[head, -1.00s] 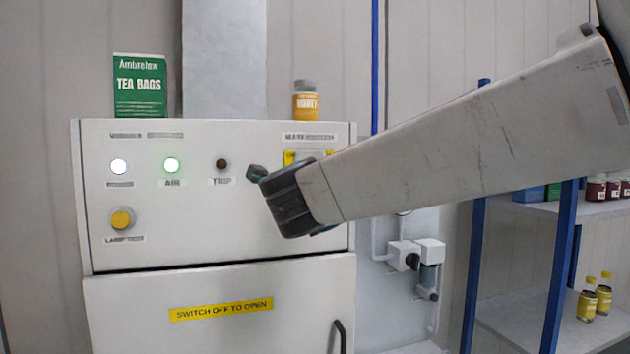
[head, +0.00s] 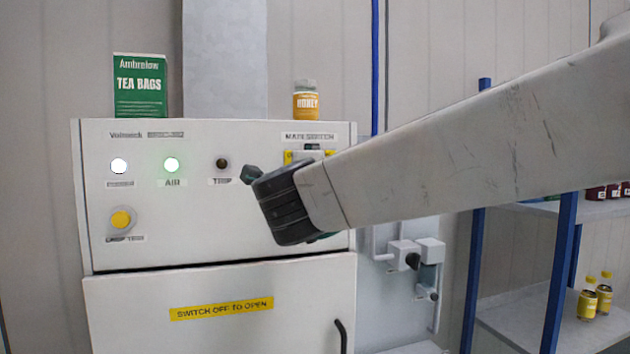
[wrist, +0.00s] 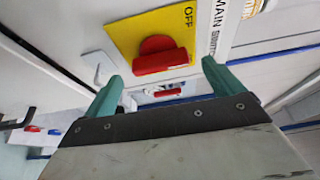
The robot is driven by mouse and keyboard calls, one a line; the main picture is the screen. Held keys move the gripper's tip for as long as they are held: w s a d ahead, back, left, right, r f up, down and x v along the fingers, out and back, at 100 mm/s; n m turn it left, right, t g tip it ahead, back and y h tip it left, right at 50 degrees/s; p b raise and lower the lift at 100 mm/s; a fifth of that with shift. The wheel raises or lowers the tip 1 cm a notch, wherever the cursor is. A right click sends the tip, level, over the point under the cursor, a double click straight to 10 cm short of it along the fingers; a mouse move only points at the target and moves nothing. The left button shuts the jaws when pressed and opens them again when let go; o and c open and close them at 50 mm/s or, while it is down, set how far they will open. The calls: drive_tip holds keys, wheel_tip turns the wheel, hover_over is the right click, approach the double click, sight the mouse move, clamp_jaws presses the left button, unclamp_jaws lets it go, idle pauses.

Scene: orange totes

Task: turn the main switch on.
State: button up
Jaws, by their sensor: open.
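The main switch is a red rotary knob (wrist: 160,56) on a yellow plate (wrist: 128,32) marked OFF, seen in the wrist view beside the "MAIN SWITCH" label. In the head view most of the yellow plate (head: 289,157) and the knob are hidden behind my arm. My gripper (wrist: 160,82) is open, its two green fingers apart and empty. In the wrist view the knob appears just beyond the fingertips, between them; I cannot tell whether they touch it. In the head view the fingers are mostly hidden by the wrist.
The white cabinet (head: 200,225) carries lit white and green lamps, a dark trip lamp (head: 222,164) and a yellow button (head: 121,219). A tea box (head: 140,86) and honey jar (head: 306,100) stand on top. Shelves with blue posts (head: 475,255) stand at right.

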drive_tip(key=s, duration=0.5)
drive_tip(key=shift+a, duration=0.3)
